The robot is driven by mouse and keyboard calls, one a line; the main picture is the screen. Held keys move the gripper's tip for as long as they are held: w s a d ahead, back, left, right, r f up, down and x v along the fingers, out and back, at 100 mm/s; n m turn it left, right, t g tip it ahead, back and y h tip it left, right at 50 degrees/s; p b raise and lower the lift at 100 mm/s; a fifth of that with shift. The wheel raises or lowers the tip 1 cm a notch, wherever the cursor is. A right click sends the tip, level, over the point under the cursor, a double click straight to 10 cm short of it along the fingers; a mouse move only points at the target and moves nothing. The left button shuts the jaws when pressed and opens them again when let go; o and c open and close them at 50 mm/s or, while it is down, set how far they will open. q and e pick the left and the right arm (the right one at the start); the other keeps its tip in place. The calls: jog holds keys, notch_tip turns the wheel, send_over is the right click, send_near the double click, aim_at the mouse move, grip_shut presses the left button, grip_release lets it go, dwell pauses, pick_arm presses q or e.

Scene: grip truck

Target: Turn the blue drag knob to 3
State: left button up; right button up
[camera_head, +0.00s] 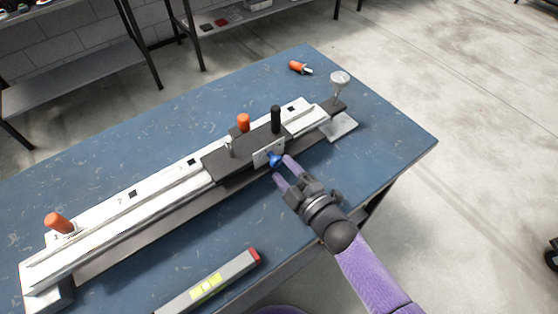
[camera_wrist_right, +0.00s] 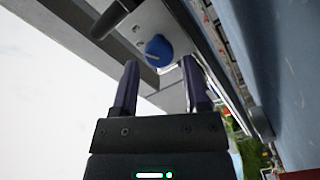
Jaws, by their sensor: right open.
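The blue drag knob (camera_head: 275,160) is on the front plate of the black carriage (camera_head: 222,163) on a long rail. In the right wrist view the round blue knob (camera_wrist_right: 158,48) has a pale pointer line and sits on a light plate with small marks; I cannot read the numbers. My right gripper (camera_head: 283,168) is open and its fingertips are close to the knob. In the right wrist view the gripper (camera_wrist_right: 161,75) has its two purple fingers apart, with the knob ahead of and roughly between their tips. My left gripper is not in view.
The silver rail (camera_head: 125,200) runs diagonally across the blue table (camera_head: 385,135). Orange knobs (camera_head: 57,223) and (camera_head: 243,122) and a black upright handle (camera_head: 276,118) stand along it. A grey bar with a red end (camera_head: 225,277) lies near the front edge. A screwdriver (camera_head: 299,67) lies at the back.

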jog(key=p+v, duration=0.1)
jog(key=v, duration=0.6)
jog(key=shift+d, duration=0.1)
